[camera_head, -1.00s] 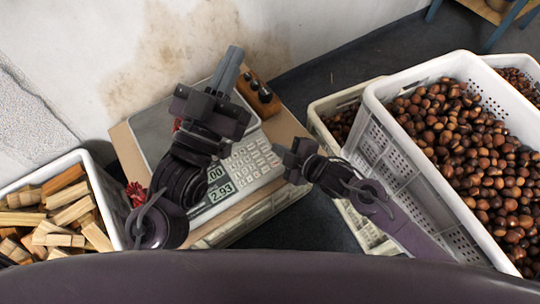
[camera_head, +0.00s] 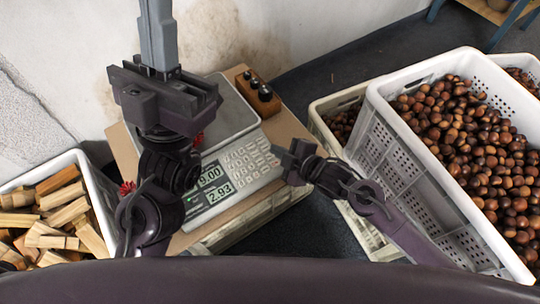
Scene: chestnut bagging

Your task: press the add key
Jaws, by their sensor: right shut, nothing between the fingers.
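The scale's keypad (camera_head: 250,163) has several pale keys on a light housing; the add key's label is too small to read. The scale's display (camera_head: 212,183) reads 9.00 above 2.93. My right gripper (camera_head: 284,150) is shut and empty, just right of the keypad and close to its right edge; I cannot tell whether it touches a key. My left gripper (camera_head: 158,30) is raised left of the scale, with its grey fingers together and pointing up; their tips are close to or past the top edge. The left arm hides part of the scale's left side.
The metal pan (camera_head: 230,112) looks empty where it shows. A wooden block with dark weights (camera_head: 258,92) stands behind it. A crate of wood pieces (camera_head: 95,180) is at left. A white crate of chestnuts (camera_head: 375,150) stands at right. Dark floor lies between scale and crates.

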